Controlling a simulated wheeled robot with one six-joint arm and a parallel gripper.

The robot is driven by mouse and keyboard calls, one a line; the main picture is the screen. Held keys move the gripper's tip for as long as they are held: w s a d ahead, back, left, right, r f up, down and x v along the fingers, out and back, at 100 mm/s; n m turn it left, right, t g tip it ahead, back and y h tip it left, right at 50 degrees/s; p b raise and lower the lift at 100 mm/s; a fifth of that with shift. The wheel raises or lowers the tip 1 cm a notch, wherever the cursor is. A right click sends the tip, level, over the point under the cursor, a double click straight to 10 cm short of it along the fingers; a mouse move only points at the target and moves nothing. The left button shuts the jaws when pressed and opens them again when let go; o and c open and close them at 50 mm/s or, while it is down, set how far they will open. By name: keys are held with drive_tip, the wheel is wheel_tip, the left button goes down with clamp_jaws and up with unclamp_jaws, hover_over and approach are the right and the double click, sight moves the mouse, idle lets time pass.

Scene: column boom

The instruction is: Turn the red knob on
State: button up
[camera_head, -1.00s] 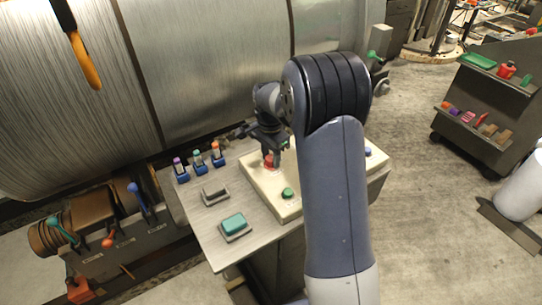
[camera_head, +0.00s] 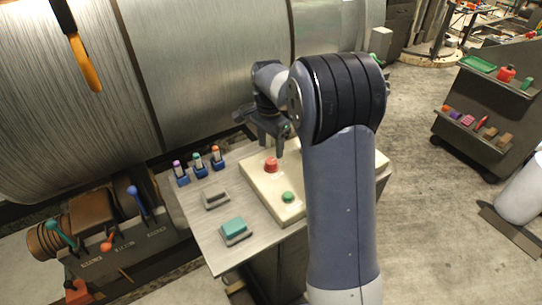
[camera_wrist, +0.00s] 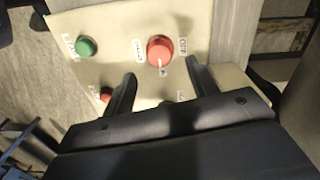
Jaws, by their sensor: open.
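The red knob (camera_head: 271,165) stands on the cream control panel (camera_head: 258,186) on the workbench. In the wrist view the red knob (camera_wrist: 160,48) is round, with a white pointer line running toward the bottom of the picture, slightly to the right. Small labels sit to its left and right, too small to read surely. My gripper (camera_head: 271,146) is open and empty, just above and behind the knob in the head view. In the wrist view my gripper (camera_wrist: 161,74) has its two fingers spread, with the knob just beyond the gap between the tips, apparently untouched.
A green button (camera_wrist: 86,47) and a smaller red control (camera_wrist: 106,94) share the panel. Toggle-like blue holders (camera_head: 200,167), a grey block (camera_head: 215,197) and a teal block (camera_head: 234,228) stand left on the bench. The large metal drum (camera_head: 210,70) is close behind.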

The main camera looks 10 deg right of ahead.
sight(271, 160)
drive_tip(key=shift+w+r, duration=0.1)
drive_tip(key=shift+r, duration=2.3)
drive_tip(key=shift+f, duration=0.15)
drive_tip(key=f, duration=1)
drive_tip(key=shift+s+f+p, duration=0.2)
drive_tip(key=shift+f+p, duration=0.15)
drive_tip(key=shift+f, duration=0.05)
drive_tip(key=shift+r, duration=0.1)
